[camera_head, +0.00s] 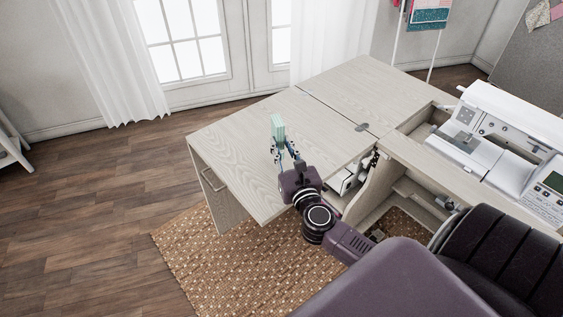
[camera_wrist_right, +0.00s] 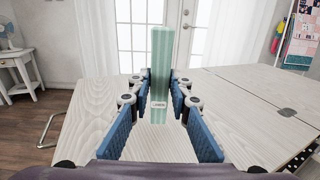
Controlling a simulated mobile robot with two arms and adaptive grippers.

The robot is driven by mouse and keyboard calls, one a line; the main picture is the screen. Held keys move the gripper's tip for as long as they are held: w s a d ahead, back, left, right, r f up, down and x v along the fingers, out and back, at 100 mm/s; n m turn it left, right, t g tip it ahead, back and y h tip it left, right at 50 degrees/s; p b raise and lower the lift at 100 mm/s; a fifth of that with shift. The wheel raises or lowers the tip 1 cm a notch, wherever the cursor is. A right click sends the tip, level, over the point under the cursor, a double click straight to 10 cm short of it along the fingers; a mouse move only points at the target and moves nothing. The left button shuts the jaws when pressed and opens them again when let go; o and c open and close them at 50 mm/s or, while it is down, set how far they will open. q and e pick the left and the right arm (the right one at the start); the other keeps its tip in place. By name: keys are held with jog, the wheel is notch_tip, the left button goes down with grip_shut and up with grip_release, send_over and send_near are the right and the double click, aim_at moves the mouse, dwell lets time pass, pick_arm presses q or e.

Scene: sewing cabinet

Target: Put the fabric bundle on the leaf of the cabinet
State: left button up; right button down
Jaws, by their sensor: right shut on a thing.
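The fabric bundle (camera_head: 278,129) is pale green and upright, and it shows at the tips of my right gripper (camera_head: 282,155). In the right wrist view the bundle (camera_wrist_right: 160,65) is striped in greens and stands between the blue finger pads of the right gripper (camera_wrist_right: 160,92). The fingers are shut on it. The leaf (camera_head: 235,135) of the cabinet is a pale wood panel, spread out flat to the left; it also shows in the right wrist view (camera_wrist_right: 90,125). The bundle is over the leaf; whether it touches the surface I cannot tell. My left gripper is not in view.
A white sewing machine (camera_head: 510,125) sits in the cabinet at right. Open shelves lie below, beside my right arm. A woven rug (camera_head: 200,265) covers the floor in front. The leaf's top around the bundle is clear. A handle (camera_head: 212,180) is on its hanging left panel.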

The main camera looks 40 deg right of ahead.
jog(key=shift+f, duration=0.35)
jog(key=shift+f+b, duration=0.9)
jog(key=shift+f, duration=1.1)
jog(key=shift+f, duration=0.15)
jog(key=c, duration=1.8)
grip_release()
jog(key=shift+o, duration=0.2)
